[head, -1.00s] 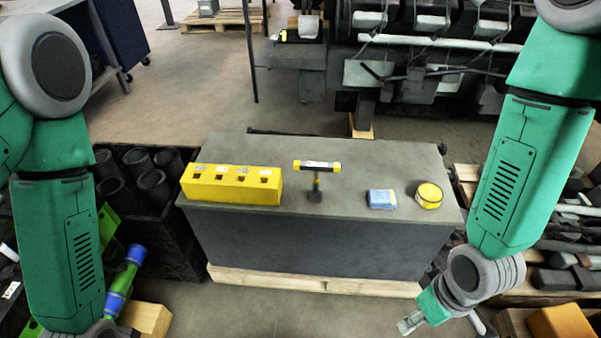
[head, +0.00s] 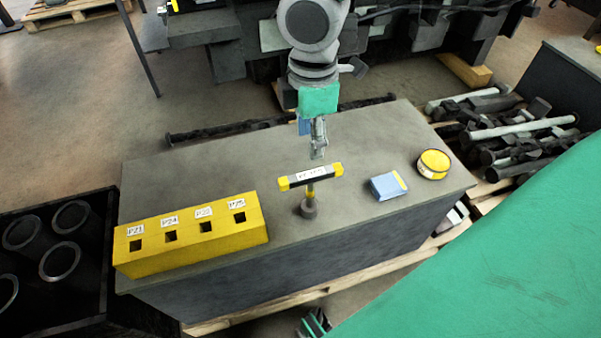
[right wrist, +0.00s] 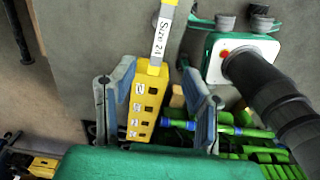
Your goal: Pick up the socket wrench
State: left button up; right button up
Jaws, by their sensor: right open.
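The socket wrench (head: 310,178) is T-shaped, with a labelled handle with yellow ends and a dark socket at its foot. It stands on the grey workbench top (head: 375,135). My right gripper (head: 318,152) is just behind and above the handle in the head view. In the right wrist view, its two fingers (right wrist: 158,72) are spread, with no visible grip on the wrench. My left gripper is not in view.
A yellow block (head: 190,235) with several labelled square holes sits left of the wrench. A blue packet (head: 388,187) and a round yellow tin (head: 433,164) lie to the right. A dark crate of cylinders (head: 50,250) stands left of the bench. Metal parts (head: 510,125) lie at right.

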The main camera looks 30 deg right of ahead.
jog(key=b, duration=0.2)
send_over(311, 174)
notch_tip(311, 174, down, 5)
jog(key=shift+w+a+f, duration=0.1)
jog(key=shift+a+f, duration=0.25)
jog(key=shift+f, duration=0.35)
jog(key=f+b, duration=0.1)
jog(key=f, duration=0.1)
jog(key=d+f+b, duration=0.1)
jog(key=f, duration=0.1)
jog(key=shift+f, duration=0.4)
jog(key=shift+a+r, duration=0.1)
jog(key=shift+a, duration=0.05)
jog(key=shift+f, duration=0.25)
grip_shut()
